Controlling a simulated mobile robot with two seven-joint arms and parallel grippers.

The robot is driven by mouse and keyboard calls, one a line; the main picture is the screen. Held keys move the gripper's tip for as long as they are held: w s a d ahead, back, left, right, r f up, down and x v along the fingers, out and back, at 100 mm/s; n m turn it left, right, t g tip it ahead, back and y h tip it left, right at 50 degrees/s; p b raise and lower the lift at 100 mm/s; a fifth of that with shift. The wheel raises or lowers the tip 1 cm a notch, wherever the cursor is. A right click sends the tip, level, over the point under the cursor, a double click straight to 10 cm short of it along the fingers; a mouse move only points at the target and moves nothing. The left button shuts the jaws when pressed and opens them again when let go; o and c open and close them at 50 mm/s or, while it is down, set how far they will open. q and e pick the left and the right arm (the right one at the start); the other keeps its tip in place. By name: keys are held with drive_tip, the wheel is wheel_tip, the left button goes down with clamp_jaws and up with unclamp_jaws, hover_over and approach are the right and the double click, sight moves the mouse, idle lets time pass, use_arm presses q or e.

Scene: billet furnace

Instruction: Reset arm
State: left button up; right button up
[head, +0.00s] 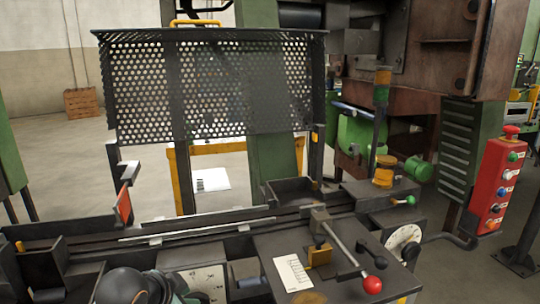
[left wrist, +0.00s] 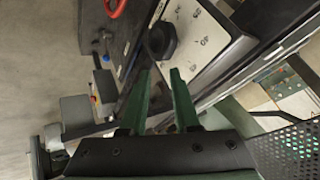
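My left gripper (left wrist: 160,75) shows in the left wrist view, its two green fingers apart with nothing between them. Beyond the fingertips is a dark knob (left wrist: 162,41) on a pale dial plate (left wrist: 200,35) with numbers; I cannot tell whether a finger touches it. In the head view, a dark rounded part with a bit of green at the bottom left looks like my left arm, beside a white dial plate (head: 205,282). My left fingers are not clear there. My right gripper is in neither view.
A perforated guard (head: 215,85) stands above the machine bed. A lever with a red ball (head: 372,285) rises from the front right panel, near a white label (head: 293,273). A red button box (head: 497,185) stands at the right. Open floor shows at the left.

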use_arm(q)
drive_tip(key=s+a+f+n+g+y, duration=0.1)
drive_tip(key=s+f+n, duration=0.1)
drive_tip(key=s+f, duration=0.55)
drive_tip(key=s+a+f+n+g, duration=0.2)
drive_tip(key=s+f+n, duration=0.15)
drive_tip(key=s, duration=0.75)
drive_tip(key=s+a+f+n+g+y, duration=0.1)
drive_tip(key=s+f+n, duration=0.1)
drive_tip(key=s+f, duration=0.55)
drive_tip(key=w+d+f+t+h, duration=0.2)
drive_tip(key=w+d+f+t, duration=0.1)
drive_tip(key=f, duration=0.6)
drive_tip(key=shift+d+f+t+h, duration=0.25)
drive_tip(key=shift+d+t, duration=0.35)
drive_tip(key=shift+t, duration=0.5)
